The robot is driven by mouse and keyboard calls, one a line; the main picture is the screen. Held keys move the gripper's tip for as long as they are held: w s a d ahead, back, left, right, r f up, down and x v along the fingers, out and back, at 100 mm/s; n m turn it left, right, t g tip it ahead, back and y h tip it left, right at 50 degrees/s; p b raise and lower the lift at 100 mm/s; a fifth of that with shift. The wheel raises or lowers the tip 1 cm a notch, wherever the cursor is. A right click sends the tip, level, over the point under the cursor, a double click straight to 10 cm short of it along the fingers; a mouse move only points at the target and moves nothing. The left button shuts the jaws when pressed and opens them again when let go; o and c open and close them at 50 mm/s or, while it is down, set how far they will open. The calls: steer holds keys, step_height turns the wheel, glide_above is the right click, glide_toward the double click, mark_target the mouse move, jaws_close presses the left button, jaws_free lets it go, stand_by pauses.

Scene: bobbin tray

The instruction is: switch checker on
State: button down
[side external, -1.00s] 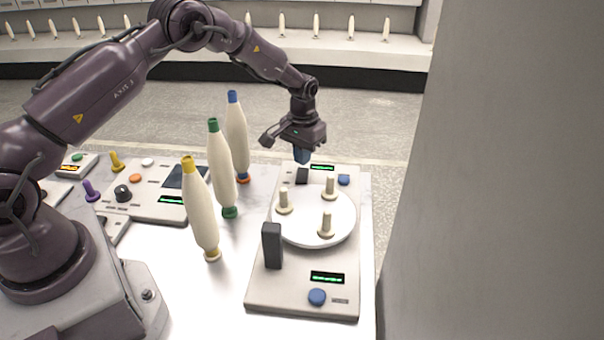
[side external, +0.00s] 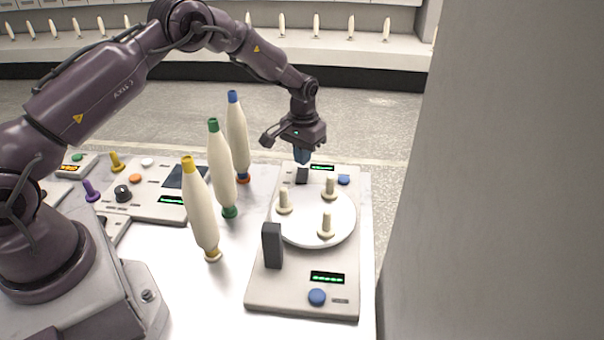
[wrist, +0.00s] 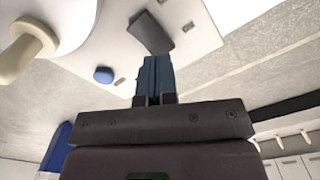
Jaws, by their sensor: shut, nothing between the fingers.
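A pale grey unit (side external: 290,294) with a round white plate (side external: 310,236) stands at the table's right; I cannot tell for sure that it is the checker. The plate carries three cream pegs. A dark upright block (side external: 272,246) and a blue button (side external: 317,297) are at its near end. A second dark block (side external: 302,175) and blue button (side external: 344,180) are at its far end; they also show in the wrist view as the block (wrist: 150,33) and button (wrist: 103,75). My gripper (side external: 302,158) is shut and empty, close above the far block. Contact cannot be told.
Three cream bobbins with yellow (side external: 202,215), green (side external: 221,170) and blue (side external: 237,135) tips stand left of the unit. Another panel (side external: 150,206) with a black knob (side external: 122,193) lies further left. Green displays on the unit are lit (side external: 327,278).

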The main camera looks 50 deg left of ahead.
mark_target(302, 170)
steer(key=shift+f, duration=1.35)
stand_by(0.4)
steer(key=shift+r, duration=3.55)
steer(key=s, duration=0.2)
steer(key=s+f, duration=0.1)
steer(key=shift+d+f+g, duration=0.1)
steer(key=shift+d+g, duration=0.15)
steer(key=shift+g, duration=0.15)
steer(key=s+d+r+m+t, duration=0.1)
steer(key=s+d+r+t, duration=0.2)
steer(key=s+r, duration=1)
steer(key=s+d+r+m+t, duration=0.2)
steer(key=s+d+r, duration=0.3)
steer(key=s+r, duration=0.8)
steer(key=s+t, duration=0.1)
steer(key=s, duration=0.2)
steer(key=shift+d, duration=0.3)
